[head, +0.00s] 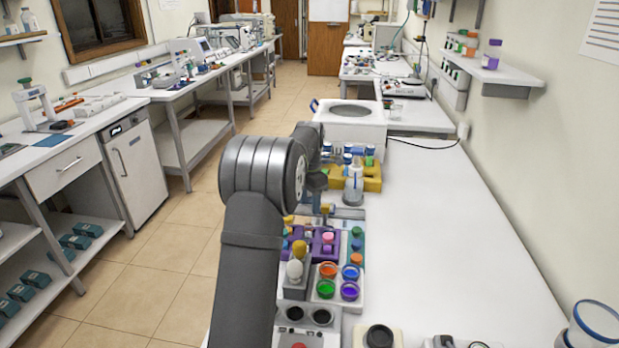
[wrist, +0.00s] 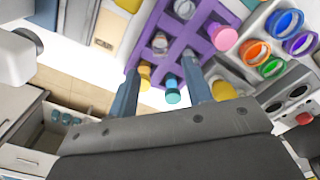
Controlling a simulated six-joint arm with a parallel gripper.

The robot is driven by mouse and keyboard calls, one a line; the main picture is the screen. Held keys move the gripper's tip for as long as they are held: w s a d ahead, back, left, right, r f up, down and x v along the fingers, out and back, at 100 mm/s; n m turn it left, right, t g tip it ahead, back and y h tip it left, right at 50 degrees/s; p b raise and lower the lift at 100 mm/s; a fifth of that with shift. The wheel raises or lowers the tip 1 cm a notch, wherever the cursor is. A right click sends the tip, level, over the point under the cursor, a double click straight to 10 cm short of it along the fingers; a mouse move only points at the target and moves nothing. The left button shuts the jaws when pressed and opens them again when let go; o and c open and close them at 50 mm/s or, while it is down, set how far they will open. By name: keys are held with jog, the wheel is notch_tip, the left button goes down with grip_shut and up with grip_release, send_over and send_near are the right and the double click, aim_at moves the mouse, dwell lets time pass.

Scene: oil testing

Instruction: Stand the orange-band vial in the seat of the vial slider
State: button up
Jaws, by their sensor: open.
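My gripper (wrist: 162,88) is open, its two fingers spread at the near edge of a purple rack (wrist: 200,43). A teal-capped vial (wrist: 172,94) and a yellow-capped vial (wrist: 145,72) show between the fingers, and neither is clearly gripped. In the head view the purple rack (head: 313,233) is partly hidden by my arm, and I cannot tell which vial has the orange band. The vial slider and its seat cannot be made out with certainty.
Orange (head: 328,269), blue (head: 350,272), green (head: 325,289) and purple (head: 349,290) round cups stand in a white holder near the rack. A yellow rack (head: 371,184) with bottles stands behind. The white bench (head: 450,240) is clear to the right.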

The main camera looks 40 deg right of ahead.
aim_at(308, 221)
notch_tip(308, 221, up, 8)
jog(key=shift+o, duration=0.5)
jog(key=shift+r, duration=0.6)
jog(key=shift+a, duration=0.1)
jog(key=s+a+f+n+t+h, duration=0.1)
jog(key=s+a+n+h, duration=0.1)
jog(key=a+n+h, duration=0.3)
jog(key=shift+m+y, duration=0.4)
jog(key=shift+m, duration=0.3)
jog(key=x, duration=0.8)
jog(key=a+x, duration=0.1)
jog(key=x, duration=0.3)
jog(key=shift+w+f, duration=0.15)
jog(key=shift+f, duration=0.15)
jog(key=x, duration=0.5)
jog(key=shift+w+f, duration=0.15)
jog(key=shift+w, duration=0.05)
jog(key=shift+a, duration=0.1)
grip_shut()
